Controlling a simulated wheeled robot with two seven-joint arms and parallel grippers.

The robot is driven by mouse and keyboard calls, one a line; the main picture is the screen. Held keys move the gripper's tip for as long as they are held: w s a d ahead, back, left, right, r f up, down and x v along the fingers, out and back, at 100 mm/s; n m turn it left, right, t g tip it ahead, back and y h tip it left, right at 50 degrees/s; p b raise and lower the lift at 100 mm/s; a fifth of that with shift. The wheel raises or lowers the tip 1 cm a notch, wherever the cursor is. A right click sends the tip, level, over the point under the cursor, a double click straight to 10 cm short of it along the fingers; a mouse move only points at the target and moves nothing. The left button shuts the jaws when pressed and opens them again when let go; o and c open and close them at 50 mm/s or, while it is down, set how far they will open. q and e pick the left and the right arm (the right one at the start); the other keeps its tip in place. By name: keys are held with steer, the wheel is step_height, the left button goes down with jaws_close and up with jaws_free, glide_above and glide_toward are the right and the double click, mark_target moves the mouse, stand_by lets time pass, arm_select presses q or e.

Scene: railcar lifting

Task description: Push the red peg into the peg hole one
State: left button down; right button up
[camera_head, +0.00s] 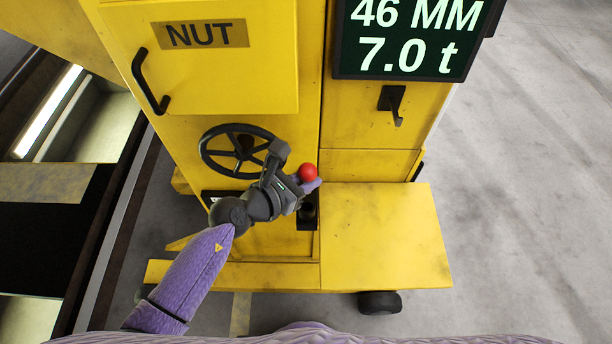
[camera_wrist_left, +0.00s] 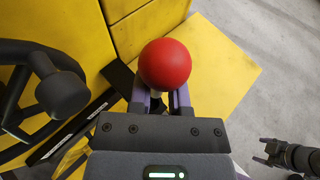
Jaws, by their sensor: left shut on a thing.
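The red peg shows as a round red ball end (camera_head: 307,172) at my left gripper (camera_head: 305,184), in front of the yellow machine. In the left wrist view the red peg (camera_wrist_left: 165,64) sits between the two purple fingers of my left gripper (camera_wrist_left: 160,98), which is shut on it. A short pale stem shows just under the ball. A dark block with a round opening (camera_head: 307,212) lies just below the gripper in the head view; I cannot tell whether it is peg hole one. The peg's lower end is hidden.
A black handwheel (camera_head: 238,150) stands close left of the gripper. The yellow machine has a NUT door (camera_head: 222,75), a dark hook (camera_head: 392,100), a screen (camera_head: 415,40) and a flat yellow deck (camera_head: 385,235). Bare floor (camera_head: 530,190) lies to the right.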

arm_select(q)
steer(key=b, duration=0.4)
glide_above(306, 204)
steer(key=s, duration=0.1)
step_height(306, 204, down, 6)
steer(key=shift+d+r, duration=0.1)
steer(key=shift+r, duration=0.15)
steer(key=shift+r, duration=0.1)
stand_by(0.8)
steer(key=shift+f+b, duration=1.65)
steer(key=shift+f, duration=0.45)
steer(key=c, duration=0.5)
jaws_free()
steer(key=shift+s, duration=0.1)
steer(key=p+v, duration=0.1)
steer(key=v, duration=0.9)
steer(key=shift+p, duration=0.35)
